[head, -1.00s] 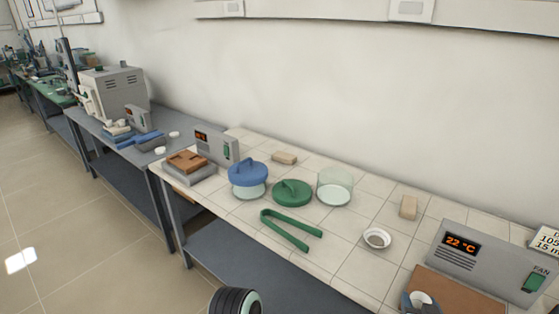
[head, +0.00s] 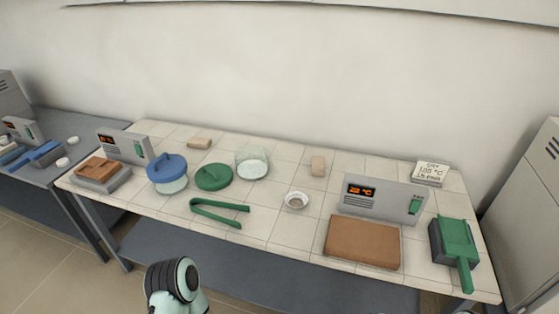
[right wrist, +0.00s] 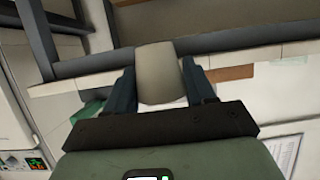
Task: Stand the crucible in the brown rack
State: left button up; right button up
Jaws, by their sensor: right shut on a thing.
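The crucible (right wrist: 158,78), a pale grey tapered cup, is held between the two dark fingers of my right gripper (right wrist: 160,88) in the right wrist view. That gripper is shut on it, in the air near a table edge. The head view shows neither this gripper nor the crucible. The brown rack (head: 98,167) appears to be the stepped brown block on a grey base at the left end of the tiled table. Its slots are too small to make out. My left gripper is not in view.
The front middle is clear.

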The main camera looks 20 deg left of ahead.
aim_at(109, 166)
jog(key=j, duration=0.6)
jog(key=j+u, duration=0.15)
jog(key=j, duration=0.5)
jog(key=i+j, duration=0.1)
jog(key=j, duration=0.5)
jog(key=i+j+u, duration=0.1)
jog(key=j, duration=0.5)
jog(key=j+u, duration=0.1)
jog(key=j, duration=0.55)
jog(key=i+j, duration=0.15)
jog(key=j, duration=0.45)
jog(key=u, duration=0.05)
